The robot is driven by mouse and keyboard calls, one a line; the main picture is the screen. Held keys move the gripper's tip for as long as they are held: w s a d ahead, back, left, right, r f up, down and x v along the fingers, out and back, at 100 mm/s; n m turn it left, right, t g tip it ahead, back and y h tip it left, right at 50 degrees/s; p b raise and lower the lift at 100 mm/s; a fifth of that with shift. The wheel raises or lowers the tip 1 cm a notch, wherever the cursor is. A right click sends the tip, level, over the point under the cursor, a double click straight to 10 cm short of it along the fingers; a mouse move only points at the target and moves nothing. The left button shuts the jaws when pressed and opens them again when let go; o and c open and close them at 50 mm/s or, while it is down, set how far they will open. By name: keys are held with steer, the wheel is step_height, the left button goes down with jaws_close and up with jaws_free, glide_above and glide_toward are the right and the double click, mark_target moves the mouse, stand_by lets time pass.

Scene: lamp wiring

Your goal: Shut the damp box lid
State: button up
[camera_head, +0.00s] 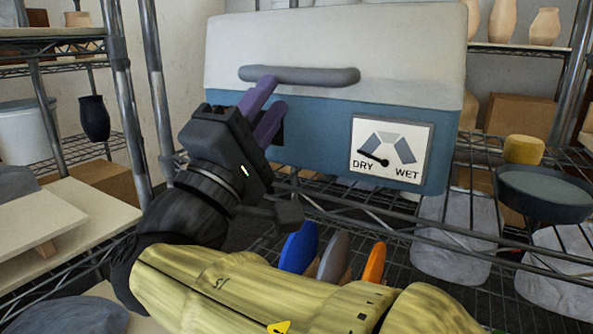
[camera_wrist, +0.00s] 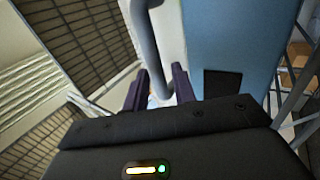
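The damp box (camera_head: 320,135) stands on a wire shelf, with a blue body and a white lid (camera_head: 410,50). The lid lies along the body's top edge, and I see no gap at the front. A grey bar handle (camera_head: 320,76) runs across the lid's front. My gripper (camera_head: 273,94) has two purple fingers, spread apart, at the handle's left end. In the wrist view, the handle (camera_wrist: 146,40) runs down toward the space between the fingertips (camera_wrist: 159,78). I cannot tell whether they touch it. My gripper partly hides a dark square on the box front.
A gauge (camera_head: 391,150) on the box front has its needle toward DRY. Blue, grey and orange discs (camera_head: 374,262) stand below on the rack. A dark round dish (camera_head: 545,190) and a yellow sponge-like piece (camera_head: 523,149) are at right. Metal posts (camera_head: 157,85) rise at left.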

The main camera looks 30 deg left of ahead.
steer(key=p+v, duration=0.2)
steer(key=v, duration=1.1)
steer(key=shift+p, duration=0.35)
steer(key=shift+r, duration=0.1)
